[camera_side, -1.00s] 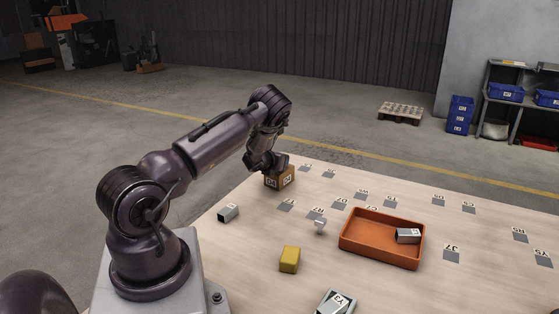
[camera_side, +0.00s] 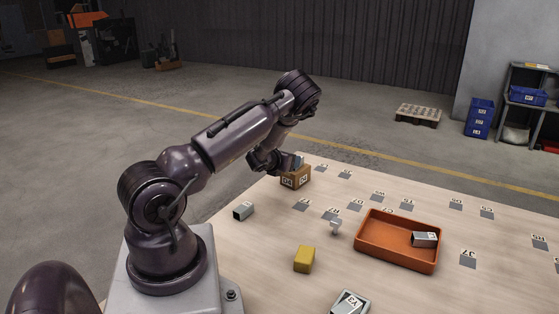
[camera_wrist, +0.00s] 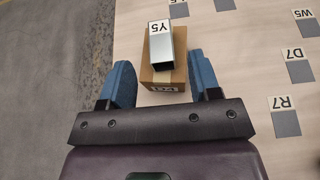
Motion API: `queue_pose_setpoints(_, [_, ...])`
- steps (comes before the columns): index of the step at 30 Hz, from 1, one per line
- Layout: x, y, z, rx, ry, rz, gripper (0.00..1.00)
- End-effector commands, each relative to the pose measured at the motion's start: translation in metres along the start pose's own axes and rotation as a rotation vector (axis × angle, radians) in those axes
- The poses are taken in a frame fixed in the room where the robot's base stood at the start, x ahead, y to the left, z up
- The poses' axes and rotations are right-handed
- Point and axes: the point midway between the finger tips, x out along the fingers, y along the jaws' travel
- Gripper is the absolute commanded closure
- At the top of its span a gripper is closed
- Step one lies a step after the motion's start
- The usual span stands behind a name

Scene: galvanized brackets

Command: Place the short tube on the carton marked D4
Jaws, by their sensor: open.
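The brown carton marked D4 (camera_side: 296,180) stands on the far left part of the table. A grey metal tube marked Y5 (camera_wrist: 160,44) lies on top of it in the wrist view, apparently the short tube. My gripper (camera_wrist: 160,62) is open, its blue fingers on either side of the tube's near end and the carton, with gaps to the tube. In the side view my gripper (camera_side: 284,161) is just left of the carton's top and partly hides the tube.
Another grey tube (camera_side: 243,210) lies left on the table. An orange tray (camera_side: 366,250) holds a tube (camera_side: 424,240). A yellow block (camera_side: 304,259), a small pale part (camera_side: 335,227) and a larger grey piece (camera_side: 350,304) stand nearer. Several grey marked squares lie to the right.

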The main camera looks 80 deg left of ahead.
Motion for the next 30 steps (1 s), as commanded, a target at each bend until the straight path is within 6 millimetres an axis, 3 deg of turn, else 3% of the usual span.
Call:
queue_pose_setpoints(6, [-0.037,-0.001,0.000,-0.001,0.000,0.000,0.43])
queue_pose_setpoints(12, [-0.052,-0.001,0.002,-0.011,-0.002,0.001,0.43])
queue_pose_setpoints(17, [-0.058,-0.019,0.020,-0.218,0.010,0.027,0.43])
queue_pose_setpoints(23, [-0.087,-0.080,0.060,-0.830,0.104,0.080,0.43])
queue_pose_setpoints(26, [-0.114,-0.117,0.077,-1.138,0.190,0.104,0.43])
queue_pose_setpoints(30, [-0.166,-0.167,0.097,-1.518,0.343,0.157,0.43])
